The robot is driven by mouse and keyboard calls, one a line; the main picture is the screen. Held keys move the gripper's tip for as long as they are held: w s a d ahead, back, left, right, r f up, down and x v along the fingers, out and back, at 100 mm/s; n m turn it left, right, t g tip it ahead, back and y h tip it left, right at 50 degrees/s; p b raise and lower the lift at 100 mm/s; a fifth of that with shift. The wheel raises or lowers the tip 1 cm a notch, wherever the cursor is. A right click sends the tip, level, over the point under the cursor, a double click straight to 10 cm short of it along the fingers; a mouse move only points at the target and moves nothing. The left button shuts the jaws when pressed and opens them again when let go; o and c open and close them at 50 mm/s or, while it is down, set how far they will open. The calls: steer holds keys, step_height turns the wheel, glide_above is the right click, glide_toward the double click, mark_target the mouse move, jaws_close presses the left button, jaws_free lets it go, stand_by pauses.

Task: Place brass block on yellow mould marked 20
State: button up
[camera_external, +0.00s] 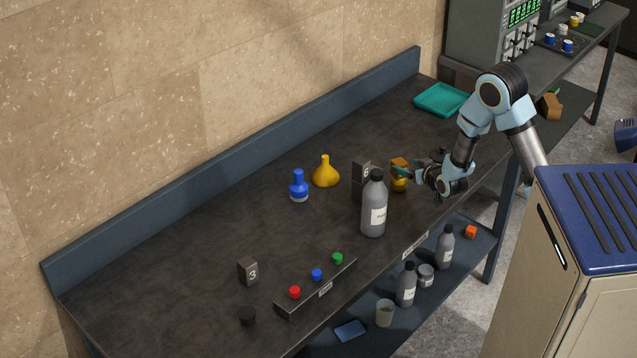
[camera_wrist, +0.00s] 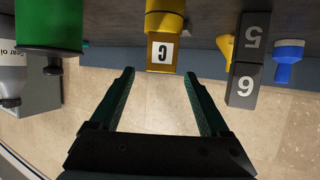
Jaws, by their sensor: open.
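The brass block (camera_external: 399,162) sits on top of a yellow cylinder (camera_external: 399,184) near the front edge of the bench. In the wrist view, which is upside down, the block (camera_wrist: 162,52) bears a white label with a letter like C and touches the yellow cylinder (camera_wrist: 165,20). The cylinder may be the yellow mould; I cannot see a 20 on it. My gripper (camera_external: 404,172) is open and empty at the block's right. In the wrist view the block lies between and just beyond the two teal fingertips (camera_wrist: 159,72).
Stacked dark numbered blocks (camera_external: 361,170) and a grey bottle (camera_external: 373,212) stand close by. A yellow flask (camera_external: 325,175) and blue bottle (camera_external: 299,188) stand behind. A teal tray (camera_external: 441,99) lies at the far end. A green cylinder (camera_wrist: 48,20) shows in the wrist view.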

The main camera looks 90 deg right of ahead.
steer(key=b+v, duration=0.7)
steer(key=b, duration=0.2)
steer(key=shift+s+a+b, duration=0.15)
steer(key=shift+a+b, duration=0.05)
steer(key=shift+b, duration=0.2)
steer(key=shift+r, duration=0.1)
